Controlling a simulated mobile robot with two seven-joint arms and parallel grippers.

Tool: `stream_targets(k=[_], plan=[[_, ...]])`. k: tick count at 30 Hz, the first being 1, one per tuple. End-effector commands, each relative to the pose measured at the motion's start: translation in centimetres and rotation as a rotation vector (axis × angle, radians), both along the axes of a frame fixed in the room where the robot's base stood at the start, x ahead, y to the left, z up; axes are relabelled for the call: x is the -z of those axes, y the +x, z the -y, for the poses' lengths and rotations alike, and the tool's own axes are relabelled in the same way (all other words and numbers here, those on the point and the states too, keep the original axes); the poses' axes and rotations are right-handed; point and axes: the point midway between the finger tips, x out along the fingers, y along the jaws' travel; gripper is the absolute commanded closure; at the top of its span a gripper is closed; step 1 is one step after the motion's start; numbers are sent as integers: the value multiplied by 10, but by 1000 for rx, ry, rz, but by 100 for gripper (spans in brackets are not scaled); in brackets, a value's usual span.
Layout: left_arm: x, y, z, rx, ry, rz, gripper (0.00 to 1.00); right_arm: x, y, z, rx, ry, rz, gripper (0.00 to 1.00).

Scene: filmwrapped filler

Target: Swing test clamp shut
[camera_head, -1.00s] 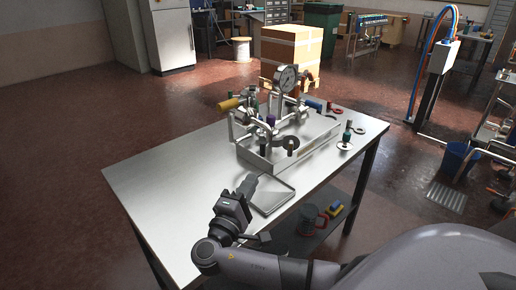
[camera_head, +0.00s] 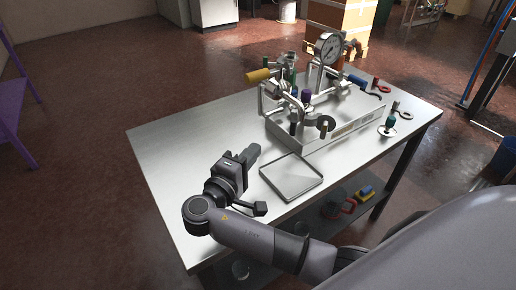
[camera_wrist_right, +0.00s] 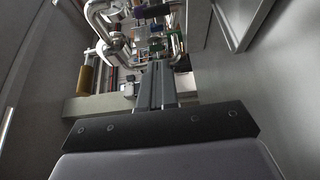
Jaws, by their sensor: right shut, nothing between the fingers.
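The test rig (camera_head: 315,130) is a metal tray-like base bearing pipes, valves and a round pressure gauge (camera_head: 328,47). A clamp arm with a yellow handle (camera_head: 258,75) sticks out to its left; I cannot tell how far it is swung. A yellow handle also shows in the wrist view (camera_wrist_right: 85,78). My right gripper (camera_head: 254,151) is shut and empty, low over the table's near part, in front of the rig and apart from it. Its fingers (camera_wrist_right: 156,72) point towards the rig in the wrist view. My left gripper is not in view.
A shallow empty metal tray (camera_head: 290,178) lies right of my right gripper. The steel table (camera_head: 185,145) is clear on its left. Small fittings and rings (camera_head: 388,128) lie right of the rig. A cardboard box (camera_head: 338,22) stands behind; a purple rack (camera_head: 12,95) stands far left.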

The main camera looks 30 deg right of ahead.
Motion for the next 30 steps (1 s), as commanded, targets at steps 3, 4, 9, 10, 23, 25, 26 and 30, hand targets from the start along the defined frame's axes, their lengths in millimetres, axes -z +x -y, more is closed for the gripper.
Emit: stream_targets(k=[3,4,9,10,23,25,26,30], plan=[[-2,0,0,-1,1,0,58,-2,14,24,5,-5,2,100],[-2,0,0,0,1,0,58,-2,17,30,5,-5,2,100],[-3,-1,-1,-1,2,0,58,-2,36,62,5,-5,2,100],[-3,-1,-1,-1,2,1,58,-2,40,66,4,-4,1,100],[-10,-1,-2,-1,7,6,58,0,30,103,0,-1,-1,100],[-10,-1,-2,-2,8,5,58,0,30,104,0,0,0,100],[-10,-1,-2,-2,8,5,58,0,30,104,0,0,0,100],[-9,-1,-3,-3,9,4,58,0,30,104,1,0,0,100]])
